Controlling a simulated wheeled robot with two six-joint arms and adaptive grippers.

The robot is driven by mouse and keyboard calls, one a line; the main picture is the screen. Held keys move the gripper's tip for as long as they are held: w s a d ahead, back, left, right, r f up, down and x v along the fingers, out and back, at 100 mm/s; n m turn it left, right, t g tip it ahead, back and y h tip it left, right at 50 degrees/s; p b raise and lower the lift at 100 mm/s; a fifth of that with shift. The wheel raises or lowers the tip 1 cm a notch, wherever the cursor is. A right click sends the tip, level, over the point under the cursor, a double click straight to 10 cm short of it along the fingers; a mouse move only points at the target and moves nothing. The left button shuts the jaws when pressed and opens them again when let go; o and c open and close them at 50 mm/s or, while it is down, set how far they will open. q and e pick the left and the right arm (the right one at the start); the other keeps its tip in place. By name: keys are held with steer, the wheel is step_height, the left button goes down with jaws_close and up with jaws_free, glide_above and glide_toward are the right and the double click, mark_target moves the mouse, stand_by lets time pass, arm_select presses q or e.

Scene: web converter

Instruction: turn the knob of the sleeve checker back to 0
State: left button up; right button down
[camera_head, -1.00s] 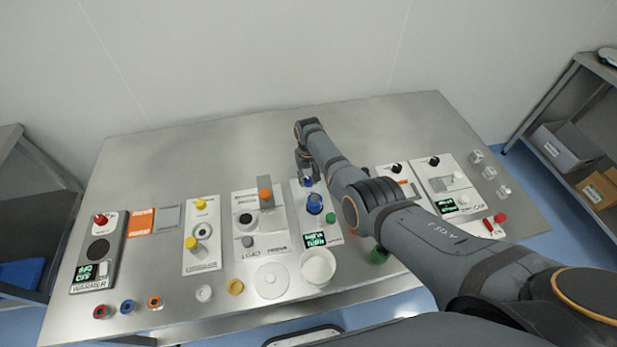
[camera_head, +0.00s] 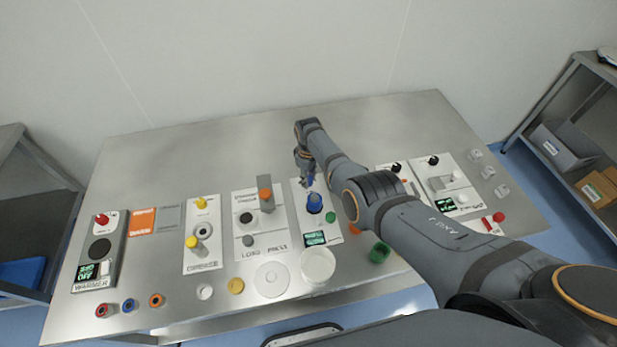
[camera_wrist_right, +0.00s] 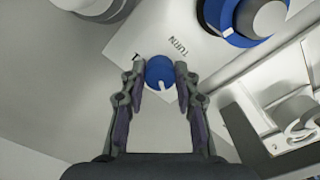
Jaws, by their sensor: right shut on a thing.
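The sleeve checker is the white panel (camera_head: 302,226) in the middle of the table, with a blue sleeve-like piece (camera_head: 314,203), a green button (camera_head: 331,217) and a small lit screen (camera_head: 316,238). Its small round blue knob (camera_wrist_right: 160,75) shows in the right wrist view with a white pointer line, beside printed "TURN" lettering. My right gripper (camera_head: 307,181) is at the panel's far end. In the right wrist view its fingertips (camera_wrist_right: 160,70) are shut on the knob from both sides. The knob is mostly hidden in the head view. My left gripper is not in view.
Other panels stand left and right, including the warmer (camera_head: 97,250) and the press (camera_head: 260,222). A white cup (camera_head: 318,264) and a green cup (camera_head: 379,252) stand near the front. My right forearm passes over the right-hand panels. The back of the table is clear.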

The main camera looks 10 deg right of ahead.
steer(key=shift+n, duration=0.3)
steer(key=c, duration=1)
jaws_free()
steer(key=shift+r, duration=0.1)
steer(key=shift+r, duration=0.4)
step_height(320, 180, up, 11)
